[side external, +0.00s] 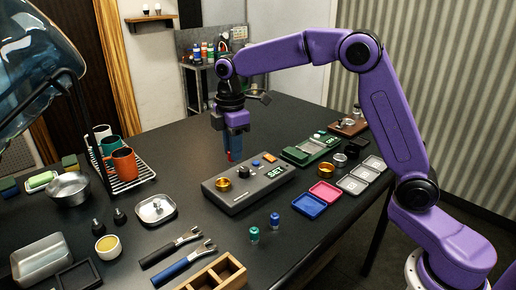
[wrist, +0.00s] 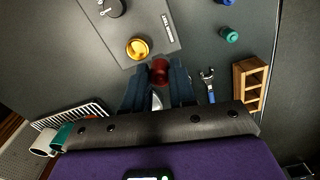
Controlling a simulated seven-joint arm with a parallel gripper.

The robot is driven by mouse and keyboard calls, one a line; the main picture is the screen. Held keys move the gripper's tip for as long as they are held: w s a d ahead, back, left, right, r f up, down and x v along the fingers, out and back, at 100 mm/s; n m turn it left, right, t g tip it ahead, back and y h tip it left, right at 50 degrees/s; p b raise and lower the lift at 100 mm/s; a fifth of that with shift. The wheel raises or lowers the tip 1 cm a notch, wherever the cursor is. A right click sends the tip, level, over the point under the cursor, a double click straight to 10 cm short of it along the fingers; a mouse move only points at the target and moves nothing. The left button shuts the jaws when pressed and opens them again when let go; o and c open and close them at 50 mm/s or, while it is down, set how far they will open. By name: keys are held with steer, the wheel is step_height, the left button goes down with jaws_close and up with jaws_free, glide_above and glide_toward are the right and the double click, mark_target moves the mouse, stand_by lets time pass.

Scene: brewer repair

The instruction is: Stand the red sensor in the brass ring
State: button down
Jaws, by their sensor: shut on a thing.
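My gripper (side external: 231,150) points down and is shut on the red sensor (wrist: 159,70). In the side view only a small red part of the sensor shows between the fingertips (side external: 231,156). The wrist view shows its round red top between the two dark fingers. The brass ring (side external: 223,184) sits on the left end of a grey control box (side external: 236,201). In the wrist view the ring (wrist: 137,48) lies up and left of the sensor, apart from it. The sensor is held in the air near the box's edge; its exact height is unclear.
The box carries a black knob (side external: 244,171), buttons and a display (side external: 276,172). Another brass cup (side external: 326,169) stands to its right, near pink (side external: 324,191) and blue (side external: 309,205) trays. Green (side external: 254,235) and blue (side external: 274,220) small cylinders stand in front. A metal dish (side external: 155,208) lies left.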

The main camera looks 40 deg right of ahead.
steer(key=shift+w+a+f, duration=0.1)
steer(key=shift+w+f, duration=0.7)
steer(key=shift+f, duration=0.35)
steer(key=shift+w+d+f, duration=0.1)
steer(key=shift+w+f, duration=0.75)
steer(key=shift+f, duration=0.35)
steer(key=shift+w+a+f, duration=0.1)
steer(key=shift+w+f, duration=0.7)
steer(key=shift+f, duration=0.35)
steer(key=shift+f, duration=1.25)
steer(key=shift+c, duration=2.3)
jaws_free()
step_height(320, 180, up, 8)
steer(key=shift+r, duration=0.15)
